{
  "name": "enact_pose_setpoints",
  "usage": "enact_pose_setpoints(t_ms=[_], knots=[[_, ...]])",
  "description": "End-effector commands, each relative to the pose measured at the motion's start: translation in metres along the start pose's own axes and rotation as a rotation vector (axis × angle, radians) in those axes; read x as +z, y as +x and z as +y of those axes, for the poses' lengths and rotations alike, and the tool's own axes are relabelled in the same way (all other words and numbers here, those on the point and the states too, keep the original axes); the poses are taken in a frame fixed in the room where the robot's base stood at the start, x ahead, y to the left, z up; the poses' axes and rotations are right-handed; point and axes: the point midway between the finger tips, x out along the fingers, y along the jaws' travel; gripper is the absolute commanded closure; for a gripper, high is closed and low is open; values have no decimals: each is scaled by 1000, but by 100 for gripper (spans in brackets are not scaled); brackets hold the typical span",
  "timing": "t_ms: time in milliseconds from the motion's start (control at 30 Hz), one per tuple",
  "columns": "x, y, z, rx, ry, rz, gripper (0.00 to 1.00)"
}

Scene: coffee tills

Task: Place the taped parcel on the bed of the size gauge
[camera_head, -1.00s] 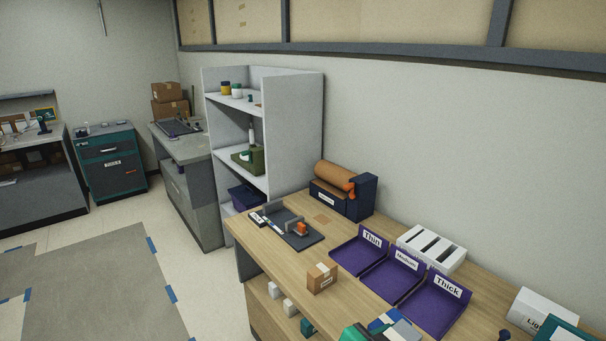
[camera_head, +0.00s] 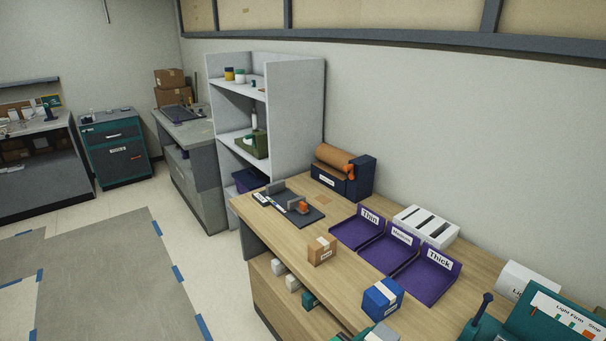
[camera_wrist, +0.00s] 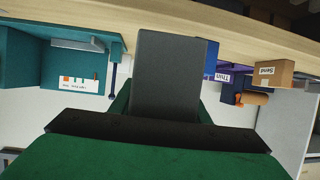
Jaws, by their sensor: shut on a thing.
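The taped parcel (camera_head: 382,300) is a blue box with a pale tape band, near the front edge of the wooden counter in the head view. My gripper (camera_head: 379,333) shows only in part at the bottom edge, against the parcel's near side. In the wrist view, a dark finger of my gripper (camera_wrist: 172,70) hides most of the held parcel; a blue strip (camera_wrist: 211,52) shows beside it. My gripper is shut on it. The size gauge (camera_head: 312,216) is a dark flat bed with a grey upright and an orange block, at the counter's far left end.
A brown labelled box (camera_head: 321,250) stands between the parcel and the gauge. Purple trays (camera_head: 428,277) marked Thin, Medium and Thick lie behind them. A roll dispenser (camera_head: 343,174) stands behind the gauge. A teal unit (camera_head: 550,325) is at the lower right.

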Motion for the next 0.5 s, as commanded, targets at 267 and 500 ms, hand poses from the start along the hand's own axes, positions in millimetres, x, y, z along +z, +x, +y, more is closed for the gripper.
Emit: enact_pose_setpoints(t_ms=[267, 500], knots=[[82, 1, -24, -155, -73, -9, 83], [178, 2, -57, -352, -153, -12, 83]])
